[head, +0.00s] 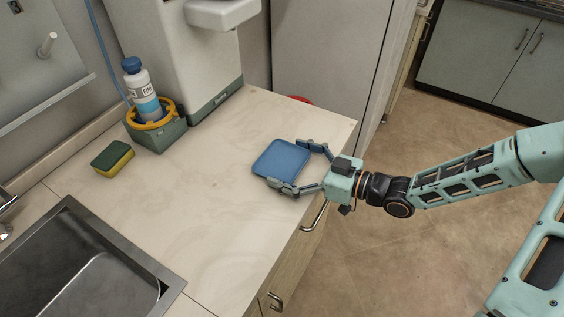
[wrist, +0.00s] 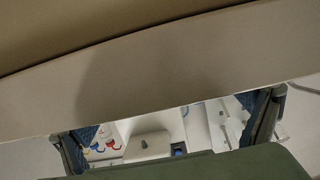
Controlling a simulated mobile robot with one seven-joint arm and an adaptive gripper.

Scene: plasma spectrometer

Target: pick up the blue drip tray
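The blue drip tray (head: 281,158) lies on the pale countertop near its right edge in the head view. It is a flat, rounded square. My gripper (head: 290,164) reaches in from the right, with one finger by the tray's far side and the other by its near side. The fingers are spread wide, and the tray is between them. I cannot tell whether they touch it. In the wrist view the fingers of my gripper (wrist: 168,118) stand far apart at left and right. I cannot make out the tray there.
A bottle (head: 145,92) stands in a green holder (head: 160,134) at the back. A yellow-green sponge (head: 112,156) lies left of it. A metal sink (head: 95,265) is at front left. A tall white machine (head: 185,50) stands behind. The counter's middle is clear.

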